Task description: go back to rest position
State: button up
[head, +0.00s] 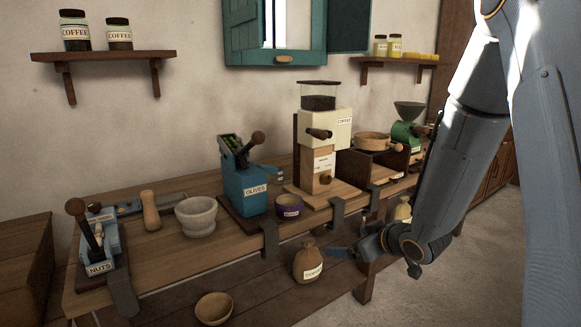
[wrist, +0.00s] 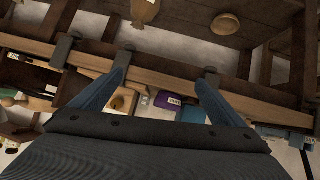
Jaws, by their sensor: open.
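My gripper (wrist: 160,85) is open and empty in the wrist view, its two blue fingers spread apart. In the head view my gripper (head: 340,254) hangs in front of the wooden bench (head: 150,262), to the right of a coffee sack (head: 308,264). My arm comes down from the upper right. I cannot tell from the head view whether a finger touches anything.
On the bench stand a nuts press (head: 97,245), a stone mortar (head: 197,215), a blue olive press (head: 247,190), a cream coffee grinder (head: 322,140) and a green grinder (head: 408,130). A wooden bowl (head: 214,308) sits on the lower shelf. The floor at right (head: 480,270) is clear.

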jog(key=s+d+r+m+g+h+p, duration=0.2)
jog(key=s+d+m+g+h, duration=0.3)
jog(key=s, duration=0.7)
jog(key=s+a+r+m+g, duration=0.1)
jog(key=s+g, duration=0.1)
jog(key=s, duration=0.6)
jog(key=s+a+r+m+g+p, duration=0.1)
jog(key=s+r+g, duration=0.1)
jog(key=s, duration=0.6)
jog(key=shift+s+a+g, duration=0.35)
jog(key=shift+s+g, duration=0.05)
jog(key=shift+g, duration=0.2)
